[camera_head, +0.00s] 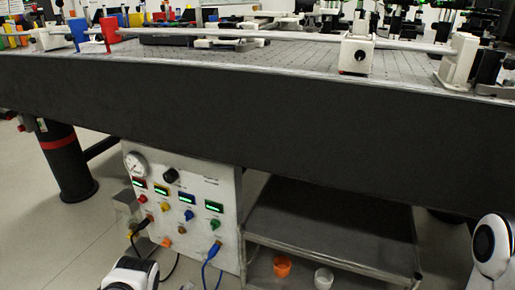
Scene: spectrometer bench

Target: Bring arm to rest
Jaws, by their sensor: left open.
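My left gripper (130,274) shows only in part at the bottom edge, left of the middle, as a white and black shape in front of the control panel. It is open, and its fingertips are hard to make out. I see nothing held in it. It is low, well below the bench top. A white and black rounded link of my right arm (493,246) shows at the right edge. My right gripper is outside the picture.
The long dark optical bench (240,110) crosses the view, with optics mounts and a long rod on top. Below it stand the control panel (190,190) with gauge, knobs and cables, and a shelf (330,220) with orange (283,266) and white (323,278) cups. Floor is clear at left.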

